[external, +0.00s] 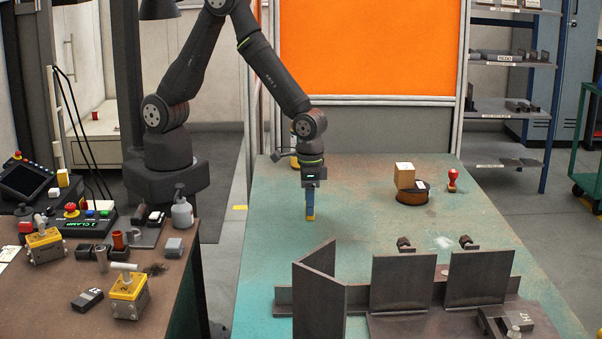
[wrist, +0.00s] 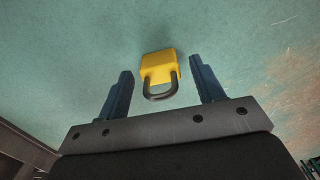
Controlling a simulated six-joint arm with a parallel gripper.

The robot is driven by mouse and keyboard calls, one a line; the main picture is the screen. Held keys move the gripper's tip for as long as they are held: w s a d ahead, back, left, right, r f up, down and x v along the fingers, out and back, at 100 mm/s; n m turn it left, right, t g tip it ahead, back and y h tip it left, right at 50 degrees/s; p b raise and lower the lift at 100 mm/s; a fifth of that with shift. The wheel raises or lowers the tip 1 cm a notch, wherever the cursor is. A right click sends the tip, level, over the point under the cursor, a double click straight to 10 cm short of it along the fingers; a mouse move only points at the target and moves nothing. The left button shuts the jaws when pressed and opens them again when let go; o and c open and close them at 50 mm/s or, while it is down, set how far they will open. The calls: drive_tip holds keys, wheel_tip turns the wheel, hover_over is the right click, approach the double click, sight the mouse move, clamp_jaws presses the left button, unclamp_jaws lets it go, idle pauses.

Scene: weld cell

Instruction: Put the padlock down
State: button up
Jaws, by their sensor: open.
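The padlock has a yellow body and a dark shackle. In the wrist view the padlock (wrist: 158,68) lies on the green table top, between my two blue fingers and apart from both. My gripper (wrist: 160,88) is open around it, with a gap on each side. In the external view my gripper (external: 310,216) points straight down at the table, and a small yellow patch of the padlock (external: 310,217) shows at the fingertips. The fingers hide most of the padlock there.
The green table (external: 265,240) is clear around my gripper. A cardboard box (external: 404,175) on a round brown object and a red stamp-like item (external: 452,180) stand to the right. Steel plates (external: 403,283) stand upright at the front. A bench with switches (external: 45,243) is at left.

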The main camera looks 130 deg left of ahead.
wheel_tip(320, 180, up, 10)
drive_tip(key=shift+f, duration=0.25)
drive_tip(key=shift+r, duration=0.4)
drive_tip(key=c, duration=0.3)
